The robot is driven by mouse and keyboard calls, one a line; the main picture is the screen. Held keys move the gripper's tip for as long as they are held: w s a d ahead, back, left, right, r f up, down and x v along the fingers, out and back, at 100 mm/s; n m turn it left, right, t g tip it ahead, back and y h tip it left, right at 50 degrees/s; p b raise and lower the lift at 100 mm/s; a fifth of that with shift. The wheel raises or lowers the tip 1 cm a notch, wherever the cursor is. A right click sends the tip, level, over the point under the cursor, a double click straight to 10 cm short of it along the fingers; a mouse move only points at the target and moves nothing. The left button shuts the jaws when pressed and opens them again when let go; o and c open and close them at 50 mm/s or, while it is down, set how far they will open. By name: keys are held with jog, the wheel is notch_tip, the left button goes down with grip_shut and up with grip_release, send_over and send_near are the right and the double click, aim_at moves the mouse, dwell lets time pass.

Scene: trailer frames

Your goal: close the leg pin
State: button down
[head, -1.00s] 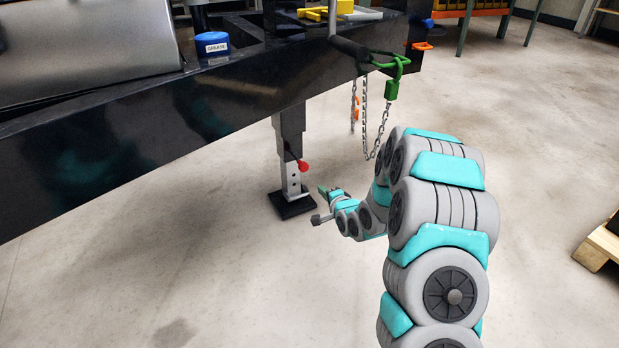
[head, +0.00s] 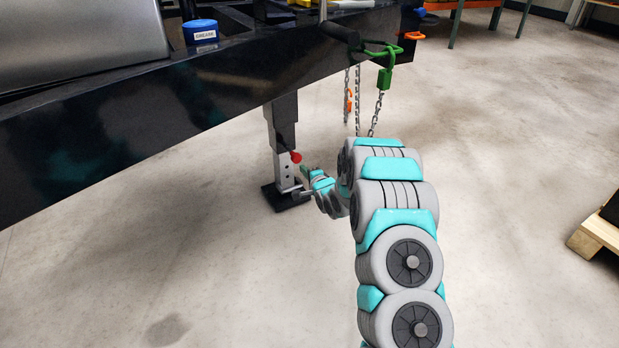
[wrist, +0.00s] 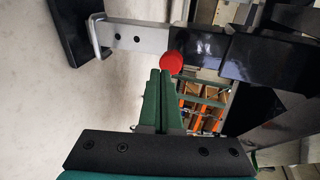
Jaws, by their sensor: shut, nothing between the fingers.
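The leg pin shows as a red knob (head: 296,157) on the side of the trailer's support leg (head: 283,125), at the lower end of its black outer tube. The silver inner leg with holes (head: 284,172) stands below it on a black foot plate (head: 286,197). In the wrist view the red knob (wrist: 172,63) lies just beyond the tips of my gripper (wrist: 160,72). The green fingers are together and empty. Whether the tips touch the knob I cannot tell. In the head view my gripper (head: 303,180) is beside the leg, on its right, near knob height.
The dark trailer beam (head: 130,140) runs above the leg. A green lock (head: 384,78) and chains (head: 374,115) hang to the right, close above my arm. A wooden pallet (head: 595,235) is at the far right. The floor around the leg is clear.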

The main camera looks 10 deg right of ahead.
aim_at(296, 159)
jog(key=shift+w+a+r, duration=0.1)
jog(key=shift+w+a, duration=0.1)
jog(key=shift+w, duration=0.7)
jog(key=shift+w+a+r, duration=0.1)
jog(key=shift+w+a, duration=0.1)
jog(key=shift+w, duration=0.65)
jog(key=w+p, duration=0.1)
jog(key=w, duration=0.1)
jog(key=w+a+p, duration=0.1)
jog(key=w, duration=0.1)
jog(key=shift+a+r, duration=0.1)
jog(key=shift+a, duration=0.05)
jog(key=shift+s, duration=0.1)
